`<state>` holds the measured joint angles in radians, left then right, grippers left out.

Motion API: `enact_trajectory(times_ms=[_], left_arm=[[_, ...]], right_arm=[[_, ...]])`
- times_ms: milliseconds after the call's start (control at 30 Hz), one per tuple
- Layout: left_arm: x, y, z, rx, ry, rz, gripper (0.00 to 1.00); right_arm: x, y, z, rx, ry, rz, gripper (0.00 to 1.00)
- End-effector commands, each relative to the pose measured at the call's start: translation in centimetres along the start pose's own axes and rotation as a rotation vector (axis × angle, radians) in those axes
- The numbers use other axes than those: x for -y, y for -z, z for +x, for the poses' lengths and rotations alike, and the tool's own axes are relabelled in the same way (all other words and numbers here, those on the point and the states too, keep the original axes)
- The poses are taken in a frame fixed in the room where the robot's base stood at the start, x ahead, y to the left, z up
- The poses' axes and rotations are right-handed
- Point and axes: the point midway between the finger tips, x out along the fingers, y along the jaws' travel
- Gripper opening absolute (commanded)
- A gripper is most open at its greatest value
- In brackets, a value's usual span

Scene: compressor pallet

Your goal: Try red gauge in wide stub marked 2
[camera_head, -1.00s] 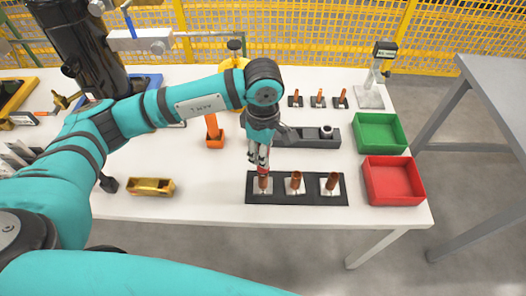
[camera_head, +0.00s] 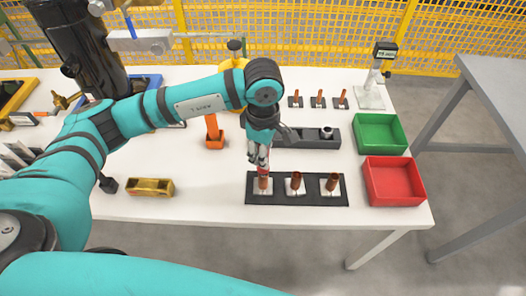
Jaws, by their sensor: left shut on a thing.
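My left gripper (camera_head: 259,158) reaches down over the front black plate (camera_head: 310,201) and is shut on the red gauge (camera_head: 263,171). Only a small red part of the gauge shows below the fingers. It stands directly over the leftmost wide copper stub (camera_head: 263,184), at its top end. I cannot tell whether it touches the stub or is inside it. A middle wide stub (camera_head: 296,182) and a right wide stub (camera_head: 332,182) stand upright on the same plate. Their number marks are too small to read. My right gripper is out of view.
A red tray (camera_head: 393,199) and a green tray (camera_head: 380,149) lie at the right, both empty. Behind are a dark fixture (camera_head: 318,143), three narrow stubs (camera_head: 319,97) and a display stand (camera_head: 370,96). An orange holder (camera_head: 215,141) and a brass block (camera_head: 151,187) stand left.

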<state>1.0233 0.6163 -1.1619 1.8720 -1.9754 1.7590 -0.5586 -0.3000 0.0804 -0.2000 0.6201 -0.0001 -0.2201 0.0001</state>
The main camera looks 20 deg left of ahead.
Motion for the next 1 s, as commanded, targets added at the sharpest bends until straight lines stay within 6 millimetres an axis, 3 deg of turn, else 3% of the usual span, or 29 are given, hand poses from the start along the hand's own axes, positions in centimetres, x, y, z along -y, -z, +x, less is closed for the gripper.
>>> enact_trajectory(times_ms=[467, 1000], left_arm=[[0.2, 0.0, 0.1, -0.002, 0.007, 0.001, 0.0], [0.0, 0.0, -2.8, 0.0, 0.002, 0.001, 0.0]], right_arm=[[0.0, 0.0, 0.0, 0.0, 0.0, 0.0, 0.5], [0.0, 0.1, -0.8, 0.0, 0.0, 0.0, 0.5]])
